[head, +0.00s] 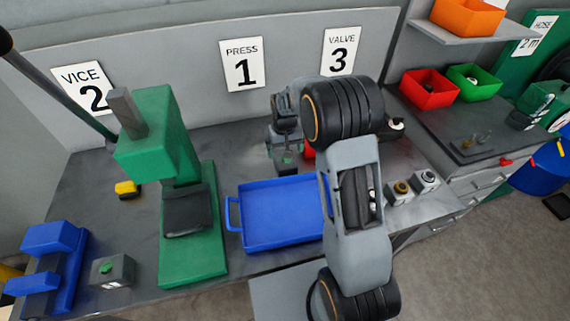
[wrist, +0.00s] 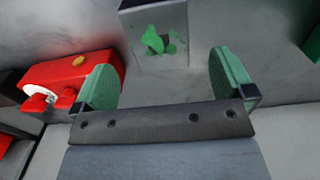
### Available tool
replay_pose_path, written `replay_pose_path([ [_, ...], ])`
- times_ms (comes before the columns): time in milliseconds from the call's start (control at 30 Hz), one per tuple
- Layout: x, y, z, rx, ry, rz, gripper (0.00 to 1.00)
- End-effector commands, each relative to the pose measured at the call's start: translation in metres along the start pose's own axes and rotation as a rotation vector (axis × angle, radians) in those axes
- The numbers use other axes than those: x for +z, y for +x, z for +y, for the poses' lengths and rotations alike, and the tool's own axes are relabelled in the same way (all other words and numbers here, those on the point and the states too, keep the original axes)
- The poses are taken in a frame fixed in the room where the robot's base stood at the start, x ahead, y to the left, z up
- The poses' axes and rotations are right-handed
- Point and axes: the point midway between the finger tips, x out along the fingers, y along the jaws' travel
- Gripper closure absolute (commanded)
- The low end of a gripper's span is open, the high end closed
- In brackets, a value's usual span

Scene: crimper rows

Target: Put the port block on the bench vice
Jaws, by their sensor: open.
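The blue bench vice (head: 68,268) stands at the front left of the bench. A small grey block with a green mark (head: 113,271) sits just right of it. A similar grey block with a green mark (head: 287,168) is behind the blue tray, below my gripper (head: 285,142). In the wrist view, a grey block with a green fitting (wrist: 156,40) lies ahead of my open gripper (wrist: 163,82), centred between its green fingers and apart from them. I cannot tell which grey block is the port block. My arm hides part of the bench.
A green press (head: 190,220) stands between vice and blue tray (head: 275,243). A red device with a yellow button (wrist: 72,78) lies close to the left finger. A yellow item (head: 127,189) lies behind the vice. Red (head: 428,91) and green (head: 475,82) bins stand at right.

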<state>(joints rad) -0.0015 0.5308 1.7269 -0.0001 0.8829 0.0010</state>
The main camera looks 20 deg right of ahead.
Motion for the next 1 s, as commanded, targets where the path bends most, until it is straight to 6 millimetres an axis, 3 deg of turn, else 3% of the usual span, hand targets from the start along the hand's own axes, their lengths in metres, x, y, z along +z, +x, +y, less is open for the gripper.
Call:
replay_pose_path([
  [300,0.000,0.037,0.002,0.000,0.000,-0.004,0.00],
  [633,-0.001,0.043,0.002,0.000,0.000,-0.001,0.00],
  [1000,-0.001,0.042,0.002,0.000,0.000,-0.001,0.35],
])
